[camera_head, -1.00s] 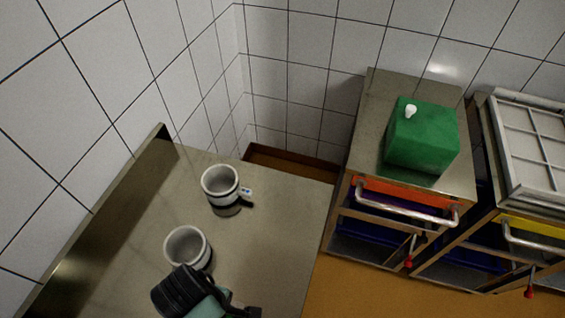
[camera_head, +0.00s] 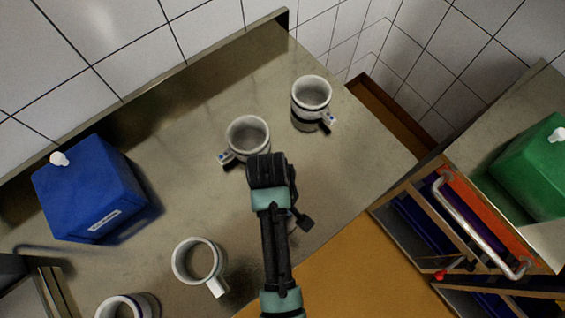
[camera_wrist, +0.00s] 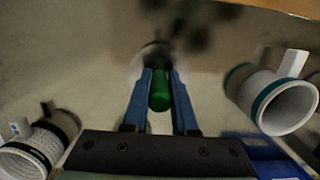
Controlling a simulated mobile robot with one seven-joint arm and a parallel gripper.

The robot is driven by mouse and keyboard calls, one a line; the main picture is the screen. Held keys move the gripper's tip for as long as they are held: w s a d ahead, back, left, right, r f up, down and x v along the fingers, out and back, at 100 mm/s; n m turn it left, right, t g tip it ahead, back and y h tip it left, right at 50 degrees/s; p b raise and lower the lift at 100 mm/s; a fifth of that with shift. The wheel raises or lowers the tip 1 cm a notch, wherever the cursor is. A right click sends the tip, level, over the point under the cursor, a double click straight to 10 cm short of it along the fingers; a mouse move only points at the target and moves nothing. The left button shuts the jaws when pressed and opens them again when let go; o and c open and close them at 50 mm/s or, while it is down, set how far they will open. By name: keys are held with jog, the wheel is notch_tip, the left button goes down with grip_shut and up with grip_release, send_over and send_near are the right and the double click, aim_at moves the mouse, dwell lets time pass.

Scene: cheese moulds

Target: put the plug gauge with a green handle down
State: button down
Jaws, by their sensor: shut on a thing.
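In the wrist view my gripper (camera_wrist: 160,76) is shut on the green handle (camera_wrist: 160,94) of the plug gauge, with one blue finger on each side. A pale round shape (camera_wrist: 137,68) shows dimly beyond the fingertips; I cannot tell whether it is the gauge's end or whether it touches the counter. In the head view my black and teal arm reaches over the steel counter (camera_head: 200,110). Its dark end hides my fingers and the gauge there.
White cheese moulds with side handles stand around my arm: one beside its end (camera_head: 235,152), one farther back (camera_head: 311,90), one at front left (camera_head: 185,262). A blue canister (camera_head: 85,190) stands left. The counter's right edge is close to my arm.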

jog(key=shift+f, duration=1.8)
jog(key=shift+f, duration=0.15)
jog(key=c, duration=0.7)
grip_release()
